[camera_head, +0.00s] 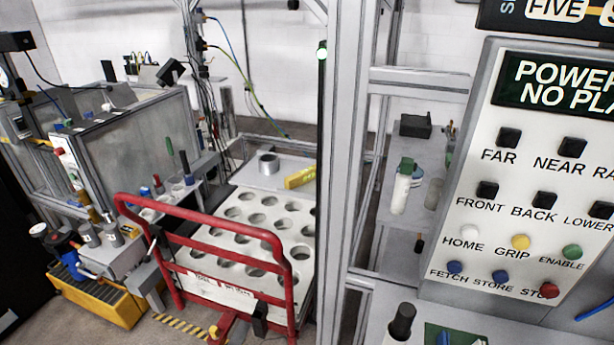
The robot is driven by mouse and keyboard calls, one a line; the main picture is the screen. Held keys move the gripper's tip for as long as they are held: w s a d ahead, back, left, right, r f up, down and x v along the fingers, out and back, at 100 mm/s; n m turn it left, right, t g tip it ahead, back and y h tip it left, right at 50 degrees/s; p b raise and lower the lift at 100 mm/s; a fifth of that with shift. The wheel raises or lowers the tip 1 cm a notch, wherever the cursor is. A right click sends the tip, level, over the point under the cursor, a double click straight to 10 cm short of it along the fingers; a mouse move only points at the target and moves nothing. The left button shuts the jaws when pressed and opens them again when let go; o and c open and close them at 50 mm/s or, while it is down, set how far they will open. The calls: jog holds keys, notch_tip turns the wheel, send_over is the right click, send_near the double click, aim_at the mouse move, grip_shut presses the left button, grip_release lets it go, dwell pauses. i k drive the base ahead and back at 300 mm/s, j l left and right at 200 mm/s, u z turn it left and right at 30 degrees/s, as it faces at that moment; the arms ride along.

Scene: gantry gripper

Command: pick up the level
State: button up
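A short yellow bar that looks like the level (300,178) lies at the back right of a pale plate with rows of round holes (222,240). It lies at a slant, close to the upright post on its right. A grey metal ring (268,163) stands to its left, apart from it. My gripper does not show in this view.
A red tubular rail (215,228) stands in front of the holed plate. A grey frame post (345,170) rises right of the level. A button panel (530,190) fills the right side. A machine with a tank (140,140) and a yellow base (95,300) stand left.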

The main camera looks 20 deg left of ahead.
aim_at(293, 182)
jog(key=k+j, duration=0.1)
jog(key=j, duration=0.35)
jog(key=k+j, duration=0.15)
jog(key=j, duration=0.35)
jog(key=k+j, duration=0.1)
jog(key=j, duration=0.35)
jog(key=k+u, duration=0.05)
